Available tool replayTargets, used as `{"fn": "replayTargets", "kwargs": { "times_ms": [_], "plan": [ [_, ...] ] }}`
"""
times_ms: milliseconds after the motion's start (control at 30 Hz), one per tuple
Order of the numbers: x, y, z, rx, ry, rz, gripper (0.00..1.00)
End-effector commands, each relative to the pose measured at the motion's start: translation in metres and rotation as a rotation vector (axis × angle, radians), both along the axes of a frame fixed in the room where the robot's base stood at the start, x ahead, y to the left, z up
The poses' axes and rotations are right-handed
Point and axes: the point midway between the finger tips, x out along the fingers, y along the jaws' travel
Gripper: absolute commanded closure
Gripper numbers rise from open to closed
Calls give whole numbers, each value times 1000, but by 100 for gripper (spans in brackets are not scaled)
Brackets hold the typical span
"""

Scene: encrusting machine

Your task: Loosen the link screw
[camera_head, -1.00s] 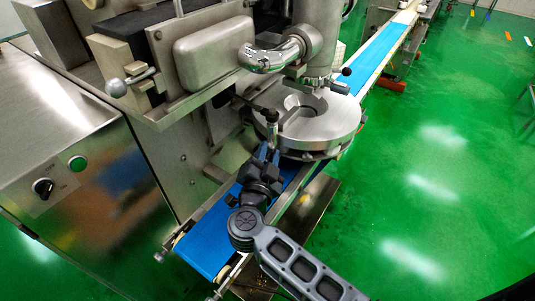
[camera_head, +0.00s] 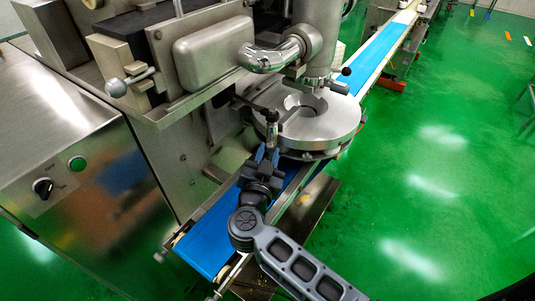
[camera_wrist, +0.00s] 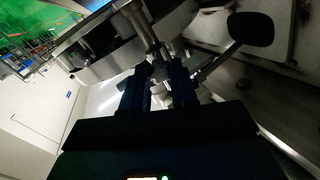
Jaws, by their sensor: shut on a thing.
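The link screw (camera_head: 271,134) looks like a thin upright metal rod beside the round steel disc (camera_head: 325,128) of the machine, below a dark link arm (camera_head: 247,105). My gripper (camera_head: 268,153) is below it, pointing up, with its blue-tipped fingers shut on the lower part of the screw. In the wrist view, the two dark fingers (camera_wrist: 160,76) close around a metal part at the centre; the exact contact is dark and hard to see. A silver rod (camera_wrist: 146,30) runs on beyond the fingertips.
A blue conveyor belt (camera_head: 222,225) runs under my gripper and the disc. The steel machine housing (camera_head: 215,45) stands close on the left and above. A steel cabinet (camera_head: 80,170) with a knob and green button is at left.

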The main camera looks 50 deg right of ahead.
Motion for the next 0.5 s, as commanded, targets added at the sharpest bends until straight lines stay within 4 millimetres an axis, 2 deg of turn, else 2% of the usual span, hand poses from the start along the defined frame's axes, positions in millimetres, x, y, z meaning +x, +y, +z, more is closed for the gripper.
{"fn": "replayTargets", "kwargs": {
  "times_ms": [167, 200, 433, 500],
  "plan": [
    [0, 2, -2, 3, 4, 3, 100],
    [0, 2, -2, 3, 4, 3, 70],
    [0, 1, -1, 1, 1, 2, 48],
    [0, 1, -1, 1, 1, 2, 46]
  ]
}}
